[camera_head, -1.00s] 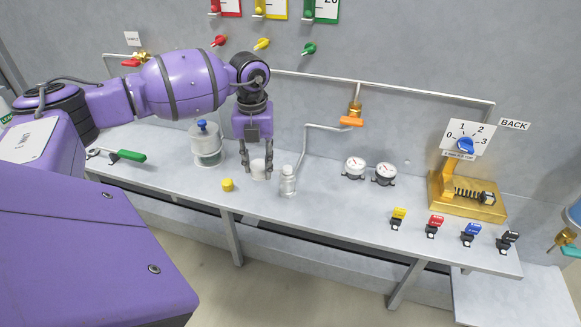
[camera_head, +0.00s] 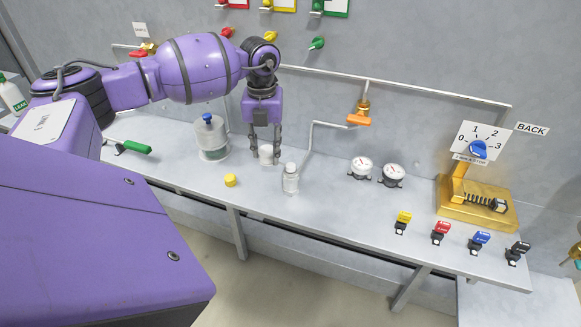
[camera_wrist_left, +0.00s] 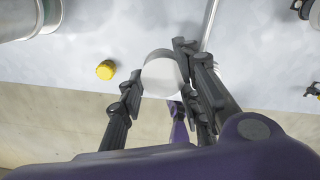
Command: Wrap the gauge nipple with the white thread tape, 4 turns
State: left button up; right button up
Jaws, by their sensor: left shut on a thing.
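The white thread tape roll (camera_head: 266,155) is between the fingers of my left gripper (camera_head: 266,150), which is shut on it. It also shows in the left wrist view (camera_wrist_left: 165,75), large and pale between the dark fingers. It appears a little above the bench, though the gap is hard to tell. A brass fitting (camera_head: 362,109) stands on the wall pipe above an orange handle; I cannot tell whether it is the gauge nipple. Two round gauges (camera_head: 360,168) (camera_head: 391,174) lie on the bench to the right. My right gripper is not in view.
A blue-topped canister (camera_head: 211,140) is behind left, a green-handled tool (camera_head: 131,147) farther left. A brass stand (camera_head: 477,207) and several coloured clips (camera_head: 441,233) are right.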

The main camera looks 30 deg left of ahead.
pick_arm(q)
jog(key=shift+r+p, duration=0.45)
jog(key=shift+r, duration=3.8)
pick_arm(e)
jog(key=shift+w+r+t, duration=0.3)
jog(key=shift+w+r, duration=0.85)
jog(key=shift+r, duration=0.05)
pick_arm(q)
jog(key=shift+f, duration=0.15)
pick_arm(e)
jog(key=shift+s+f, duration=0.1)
